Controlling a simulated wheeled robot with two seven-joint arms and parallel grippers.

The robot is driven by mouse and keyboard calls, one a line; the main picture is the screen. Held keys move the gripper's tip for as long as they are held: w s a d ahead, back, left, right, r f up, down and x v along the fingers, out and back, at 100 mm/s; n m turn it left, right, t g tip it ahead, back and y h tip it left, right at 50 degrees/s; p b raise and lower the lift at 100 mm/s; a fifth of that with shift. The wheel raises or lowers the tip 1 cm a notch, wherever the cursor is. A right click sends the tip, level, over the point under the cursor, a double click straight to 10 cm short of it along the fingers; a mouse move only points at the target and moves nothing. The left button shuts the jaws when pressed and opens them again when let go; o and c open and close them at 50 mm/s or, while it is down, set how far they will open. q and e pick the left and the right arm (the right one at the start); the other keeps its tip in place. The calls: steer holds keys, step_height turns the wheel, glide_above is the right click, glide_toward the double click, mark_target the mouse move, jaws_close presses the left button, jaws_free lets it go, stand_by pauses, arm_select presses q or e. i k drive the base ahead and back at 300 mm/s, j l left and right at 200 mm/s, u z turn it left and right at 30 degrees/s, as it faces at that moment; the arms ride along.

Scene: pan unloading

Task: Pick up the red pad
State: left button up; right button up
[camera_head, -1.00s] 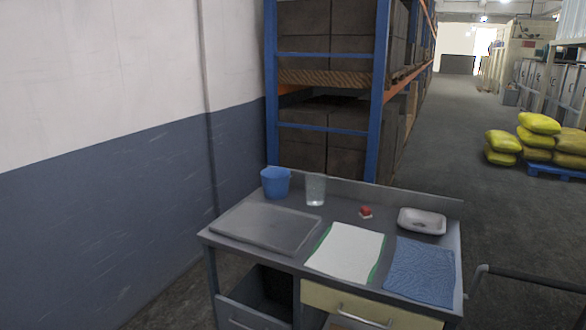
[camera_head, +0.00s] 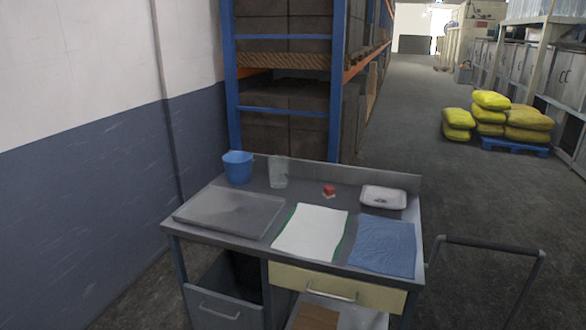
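A small red pad (camera_head: 329,189) with a pale underside lies on the grey workbench (camera_head: 310,182) toward its back edge. It sits between a clear glass (camera_head: 279,172) and a white dish (camera_head: 384,197). Nothing covers it. Neither of my grippers shows in the head view.
On the bench are a blue bucket (camera_head: 238,167), a grey flat tray or lid (camera_head: 230,212), a white cloth with green edges (camera_head: 311,232) and a blue cloth (camera_head: 383,245). A drawer (camera_head: 335,286) is below. A metal rail (camera_head: 490,247) stands at right. Blue racking (camera_head: 335,90) rises behind.

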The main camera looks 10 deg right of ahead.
mark_target(328, 192)
steer(key=i+l, duration=0.2)
steer(key=i, duration=0.25)
steer(key=i+l, duration=0.15)
steer(key=i, duration=0.3)
steer(key=i+l+z, duration=0.1)
steer(key=i, duration=0.4)
steer(key=l, duration=0.1)
